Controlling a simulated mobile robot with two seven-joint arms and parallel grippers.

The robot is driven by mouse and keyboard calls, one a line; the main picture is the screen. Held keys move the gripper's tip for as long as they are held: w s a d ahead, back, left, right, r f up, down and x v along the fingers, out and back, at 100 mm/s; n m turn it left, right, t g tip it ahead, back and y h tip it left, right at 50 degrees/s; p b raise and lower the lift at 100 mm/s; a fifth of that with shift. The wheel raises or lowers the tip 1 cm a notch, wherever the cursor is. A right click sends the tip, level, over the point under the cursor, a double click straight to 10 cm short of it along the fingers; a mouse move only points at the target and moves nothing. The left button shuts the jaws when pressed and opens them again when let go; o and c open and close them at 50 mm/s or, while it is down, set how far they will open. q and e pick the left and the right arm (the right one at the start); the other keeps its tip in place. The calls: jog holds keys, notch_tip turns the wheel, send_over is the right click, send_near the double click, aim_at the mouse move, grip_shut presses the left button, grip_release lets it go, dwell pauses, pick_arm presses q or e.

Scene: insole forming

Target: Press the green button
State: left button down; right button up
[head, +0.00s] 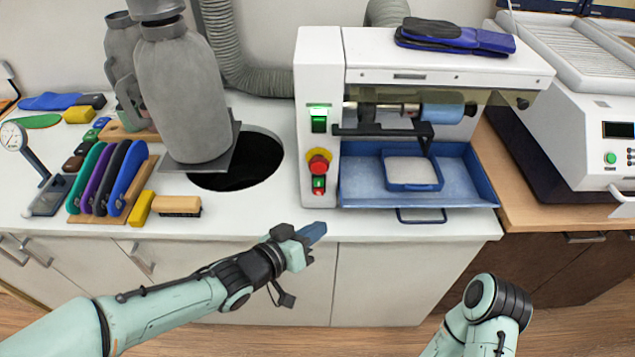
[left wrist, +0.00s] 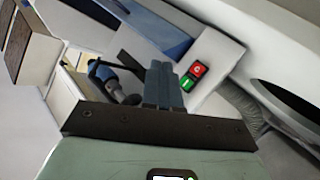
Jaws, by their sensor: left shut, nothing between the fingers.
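Lower on that panel are a red mushroom knob (head: 318,166) on a yellow ring and a small red-and-green switch (head: 319,184). My left gripper (head: 318,230) is shut and empty, in front of the counter edge, below the panel and apart from it. In the left wrist view the closed fingers (left wrist: 161,68) point toward the machine. A red button (left wrist: 198,69) and a green button (left wrist: 187,84) show just right of them. My right gripper is out of view.
A blue tray (head: 465,183) juts from the machine's front. A grey bottle-shaped unit (head: 180,95) stands by a black hole (head: 245,165) in the counter (head: 250,222). Insoles (head: 128,178) and a brush (head: 178,206) lie left. Another machine (head: 565,110) stands right.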

aim_at(319, 182)
pick_arm(q)
jog(key=w+p, duration=0.2)
jog(key=w, duration=0.7)
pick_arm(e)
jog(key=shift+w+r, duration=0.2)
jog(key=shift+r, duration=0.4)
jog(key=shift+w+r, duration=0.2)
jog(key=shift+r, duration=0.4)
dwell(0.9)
pick_arm(q)
jog(key=shift+w+p, duration=0.4)
jog(key=shift+p, duration=0.15)
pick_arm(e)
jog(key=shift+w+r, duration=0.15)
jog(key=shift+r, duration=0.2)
